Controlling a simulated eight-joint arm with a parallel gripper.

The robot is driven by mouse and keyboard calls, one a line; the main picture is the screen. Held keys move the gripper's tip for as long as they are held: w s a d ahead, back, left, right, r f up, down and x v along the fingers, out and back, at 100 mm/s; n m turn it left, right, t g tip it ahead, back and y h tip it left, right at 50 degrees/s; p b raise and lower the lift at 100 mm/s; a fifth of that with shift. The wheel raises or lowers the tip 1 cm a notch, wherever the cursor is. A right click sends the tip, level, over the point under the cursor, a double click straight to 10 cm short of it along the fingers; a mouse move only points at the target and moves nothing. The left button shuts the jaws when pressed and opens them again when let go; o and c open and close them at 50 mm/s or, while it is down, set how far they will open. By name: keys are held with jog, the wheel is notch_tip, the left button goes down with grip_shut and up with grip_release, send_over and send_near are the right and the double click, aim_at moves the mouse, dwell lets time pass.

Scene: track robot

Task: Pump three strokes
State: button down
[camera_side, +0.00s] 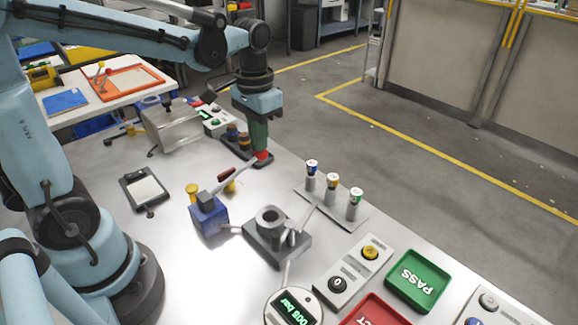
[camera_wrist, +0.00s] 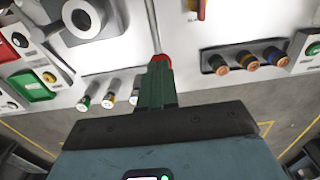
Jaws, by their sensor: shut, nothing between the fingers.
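The pump is a small blue block (camera_side: 208,215) with a grey lever (camera_side: 236,176) rising to the right. The lever ends in a red knob (camera_side: 263,158), which also shows in the wrist view (camera_wrist: 161,58). My gripper (camera_side: 260,148) points down with its green fingers shut and empty. Its tips (camera_wrist: 158,68) are right at the red knob, seemingly on top of it; I cannot tell whether they touch. A round gauge (camera_side: 294,308) at the front has a green display ending in "bar"; its digits are hard to read.
A grey fixture with a round socket (camera_side: 270,222) stands right of the pump. Several capped vials (camera_side: 331,188) stand in a rack further right. A green PASS tray (camera_side: 418,280) and button boxes (camera_side: 354,268) lie front right. A dark holder (camera_side: 238,145) stands close behind my gripper.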

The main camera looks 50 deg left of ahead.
jog(key=shift+f, duration=2.3)
jog(key=shift+r, duration=5.2)
jog(key=shift+r, duration=0.1)
jog(key=shift+r, duration=1.55)
send_over(260, 155)
jog(key=shift+w+a+f, duration=0.1)
jog(key=shift+a+f, duration=0.05)
jog(key=shift+f, duration=0.9)
jog(key=shift+w+a+f, duration=0.1)
jog(key=shift+a+f, duration=0.05)
jog(key=shift+f, duration=0.9)
jog(key=shift+w+a+f, duration=0.1)
jog(key=shift+a+f, duration=0.05)
jog(key=shift+f, duration=0.9)
jog(key=shift+f, duration=0.1)
